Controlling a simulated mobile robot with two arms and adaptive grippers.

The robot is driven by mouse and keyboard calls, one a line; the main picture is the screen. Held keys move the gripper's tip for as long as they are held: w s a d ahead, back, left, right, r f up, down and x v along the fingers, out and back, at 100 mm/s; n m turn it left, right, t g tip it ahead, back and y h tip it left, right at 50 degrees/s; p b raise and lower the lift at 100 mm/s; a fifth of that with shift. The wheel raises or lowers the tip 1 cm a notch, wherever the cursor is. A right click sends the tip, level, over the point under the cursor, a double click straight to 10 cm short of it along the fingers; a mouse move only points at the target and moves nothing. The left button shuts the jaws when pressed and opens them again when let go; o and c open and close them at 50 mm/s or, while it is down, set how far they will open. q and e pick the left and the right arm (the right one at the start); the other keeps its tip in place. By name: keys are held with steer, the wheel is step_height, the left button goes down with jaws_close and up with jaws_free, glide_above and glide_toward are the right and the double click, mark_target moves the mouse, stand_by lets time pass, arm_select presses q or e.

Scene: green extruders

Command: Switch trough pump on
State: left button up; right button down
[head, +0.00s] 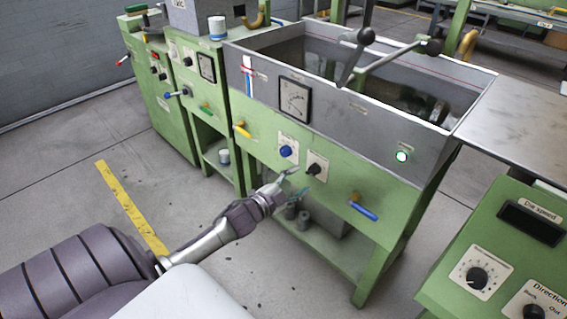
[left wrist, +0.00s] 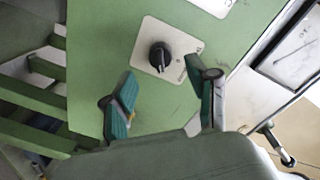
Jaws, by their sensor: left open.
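The trough (head: 345,105) is a grey, water-filled bath on a green stand. On its green front panel, a black rotary knob (head: 315,168) sits on a small white plate; the lettering is too small to read. The same knob shows in the left wrist view (left wrist: 160,56). My left gripper (head: 298,181) is open and empty in front of the panel, just left of and below the knob. In the left wrist view, its teal fingers (left wrist: 158,68) point at the plate, on either side of the knob and apart from it. My right gripper is out of view.
A blue knob (head: 286,151) is left of the black one, below a dial gauge (head: 294,99). Yellow (head: 242,129) and blue (head: 363,211) valve handles stick out. A control console (head: 500,260) stands at right.

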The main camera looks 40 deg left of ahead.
arm_select(q)
steer(key=s, duration=0.7)
steer(key=shift+s+a+r, duration=0.2)
steer(key=shift+a, duration=0.15)
